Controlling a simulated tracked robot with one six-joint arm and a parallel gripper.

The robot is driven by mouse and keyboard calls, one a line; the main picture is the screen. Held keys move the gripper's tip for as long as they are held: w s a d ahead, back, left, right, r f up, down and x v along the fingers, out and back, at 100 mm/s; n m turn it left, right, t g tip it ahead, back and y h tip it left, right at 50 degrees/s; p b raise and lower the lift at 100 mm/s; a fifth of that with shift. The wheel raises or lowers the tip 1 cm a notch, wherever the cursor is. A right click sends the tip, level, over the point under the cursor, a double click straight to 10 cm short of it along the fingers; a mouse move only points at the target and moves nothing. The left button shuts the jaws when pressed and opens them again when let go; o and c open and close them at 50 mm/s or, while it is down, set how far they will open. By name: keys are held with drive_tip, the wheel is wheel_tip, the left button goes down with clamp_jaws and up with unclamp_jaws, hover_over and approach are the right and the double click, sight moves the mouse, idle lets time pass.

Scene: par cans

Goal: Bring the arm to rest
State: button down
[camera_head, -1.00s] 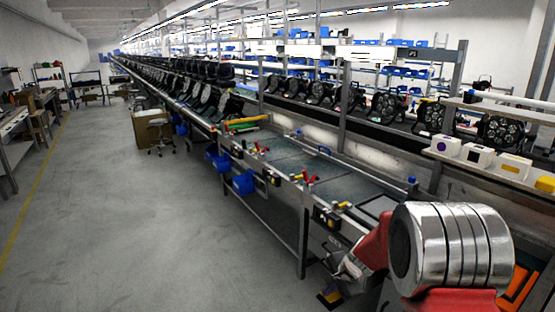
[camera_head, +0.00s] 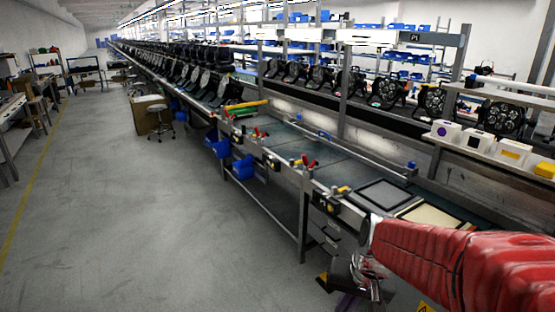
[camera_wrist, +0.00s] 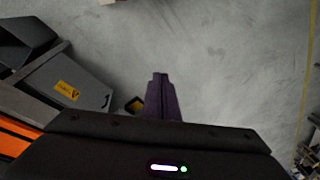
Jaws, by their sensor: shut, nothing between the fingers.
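My gripper (camera_wrist: 160,82) points down over the bare grey floor in the wrist view. Its two dark purple fingers are together with nothing between them. The wrist hangs low, in front of the near end of the workbench (camera_head: 330,160). I cannot tell the exact gap between wrist and bench.
Tools with red handles (camera_head: 308,164) and blue bins (camera_head: 243,172) line the bench's front edge. Par cans (camera_head: 388,91) stand along the line behind. White boxes (camera_head: 478,142) sit on a shelf at right. The floor aisle (camera_head: 130,210) on the left is clear.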

drive_tip(key=s+d+r+n+t+h, duration=0.1)
drive_tip(key=s+r+n+t, duration=0.1)
drive_tip(key=s+r, duration=0.8)
drive_tip(key=shift+s+r+n+t+h, duration=0.2)
drive_tip(key=shift+s+n+t+h, duration=0.15)
drive_tip(key=shift+s+t, duration=0.6)
drive_tip(key=shift+s, duration=0.1)
